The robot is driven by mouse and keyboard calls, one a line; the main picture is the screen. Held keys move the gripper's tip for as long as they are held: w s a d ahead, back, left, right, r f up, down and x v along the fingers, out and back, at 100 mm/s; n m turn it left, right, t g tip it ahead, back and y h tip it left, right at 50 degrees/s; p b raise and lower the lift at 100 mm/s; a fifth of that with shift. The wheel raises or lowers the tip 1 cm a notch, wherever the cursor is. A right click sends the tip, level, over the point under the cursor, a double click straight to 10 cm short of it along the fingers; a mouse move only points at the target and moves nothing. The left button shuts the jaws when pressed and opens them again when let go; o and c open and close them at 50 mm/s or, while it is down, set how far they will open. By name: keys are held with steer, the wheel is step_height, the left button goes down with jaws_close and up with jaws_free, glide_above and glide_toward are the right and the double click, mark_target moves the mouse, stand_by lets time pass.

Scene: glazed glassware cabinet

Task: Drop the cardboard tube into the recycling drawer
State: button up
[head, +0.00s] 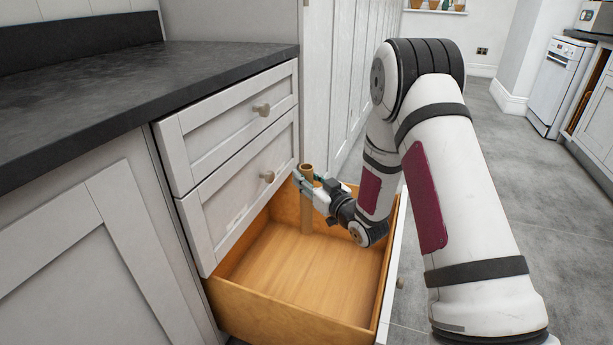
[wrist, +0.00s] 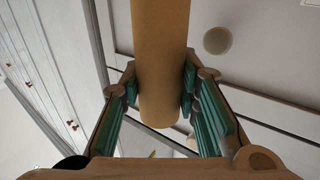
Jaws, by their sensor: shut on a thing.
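The cardboard tube (head: 306,212) is a plain brown cylinder standing about upright over the back of the open recycling drawer (head: 262,307). My gripper (head: 308,184) is shut on the tube near its upper end. In the wrist view the tube (wrist: 162,62) runs between the two green-padded fingers of my gripper (wrist: 162,88). The lower part of the tube shows against the drawer's inside. I cannot tell whether its bottom end touches the drawer floor. The drawer is wooden inside, pulled out, with a bare floor where it shows.
Two shut drawers with round knobs, the upper (head: 235,110) and the lower (head: 240,185), sit above the open one. A dark worktop (head: 140,85) lies over them. A tall pale cabinet (head: 345,80) stands behind. The grey floor (head: 540,220) at right is clear.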

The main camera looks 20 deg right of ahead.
step_height(320, 180, down, 4)
steer(key=shift+f+b, duration=0.25)
steer(key=shift+b, duration=0.65)
steer(key=o, duration=1)
steer(key=shift+s, duration=0.15)
steer(key=v, duration=1.1)
steer(key=shift+s+d, duration=0.2)
steer(key=shift+s, duration=0.15)
